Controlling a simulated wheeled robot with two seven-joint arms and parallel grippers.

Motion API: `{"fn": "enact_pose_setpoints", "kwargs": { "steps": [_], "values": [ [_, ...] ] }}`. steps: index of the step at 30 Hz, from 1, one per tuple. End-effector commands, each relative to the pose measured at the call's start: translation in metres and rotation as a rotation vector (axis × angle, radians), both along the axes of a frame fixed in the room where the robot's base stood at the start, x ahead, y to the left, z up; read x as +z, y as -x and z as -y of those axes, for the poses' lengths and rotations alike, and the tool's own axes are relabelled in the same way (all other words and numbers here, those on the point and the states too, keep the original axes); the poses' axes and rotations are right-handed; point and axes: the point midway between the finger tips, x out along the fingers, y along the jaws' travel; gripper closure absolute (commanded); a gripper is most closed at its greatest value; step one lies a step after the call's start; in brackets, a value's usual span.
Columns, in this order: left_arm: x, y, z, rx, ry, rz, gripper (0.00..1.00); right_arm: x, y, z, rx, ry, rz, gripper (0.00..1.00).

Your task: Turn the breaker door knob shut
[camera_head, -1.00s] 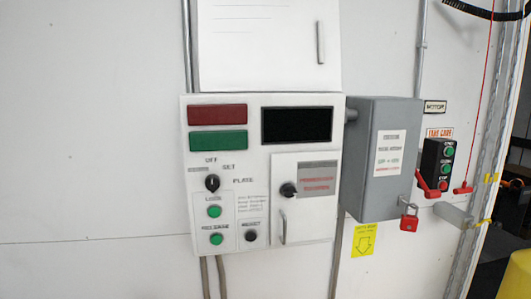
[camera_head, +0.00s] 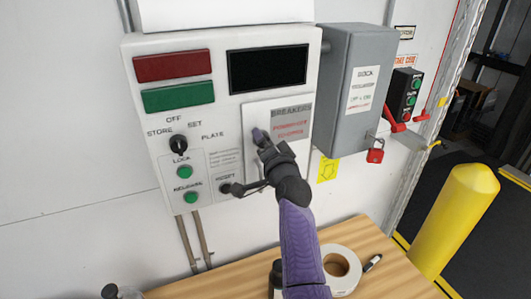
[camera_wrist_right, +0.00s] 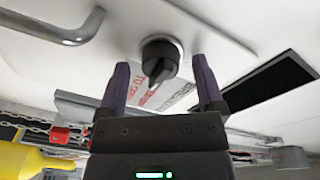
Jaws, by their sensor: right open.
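The breaker door (camera_head: 256,112) is a white panel at the lower right of the control box, labelled BREAKERS, and looks flat against the box. In the right wrist view its black knob (camera_wrist_right: 160,56) sits just ahead of my right gripper (camera_wrist_right: 160,72), between the two purple fingers. The fingers are open, with a gap on each side of the knob. In the head view my right gripper (camera_head: 267,144) covers the knob and the door's lower part. The door's metal handle (camera_wrist_right: 62,30) shows at the upper left in the wrist view. My left gripper is not in view.
The control box (camera_head: 220,110) has a selector knob (camera_head: 178,143) and green buttons left of the door. A grey lock box (camera_head: 352,90) with a red padlock (camera_head: 375,152) stands close right. Below is a wooden table (camera_head: 220,284) with a tape roll (camera_head: 342,270). A yellow bollard (camera_head: 455,220) stands right.

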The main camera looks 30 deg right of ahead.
Motion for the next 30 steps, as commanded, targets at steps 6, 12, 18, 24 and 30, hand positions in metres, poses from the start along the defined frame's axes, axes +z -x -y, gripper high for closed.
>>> {"fn": "enact_pose_setpoints", "kwargs": {
  "steps": [6,12,18,24,30],
  "values": [
    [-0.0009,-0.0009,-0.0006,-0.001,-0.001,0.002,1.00,0.0013,-0.0029,0.0006,0.000,0.001,0.000,0.14],
    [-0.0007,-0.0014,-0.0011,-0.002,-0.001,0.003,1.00,0.0012,-0.0027,0.0006,0.000,0.001,0.000,0.39],
    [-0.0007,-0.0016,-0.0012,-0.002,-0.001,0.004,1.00,0.0010,-0.0027,0.0005,0.000,0.001,0.000,0.81],
    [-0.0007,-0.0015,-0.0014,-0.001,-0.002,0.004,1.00,0.0009,-0.0027,0.0005,0.000,0.002,0.000,1.00],
    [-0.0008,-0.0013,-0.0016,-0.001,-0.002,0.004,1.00,0.0007,-0.0025,0.0008,-0.001,0.037,-0.003,1.00]
  ]
}}
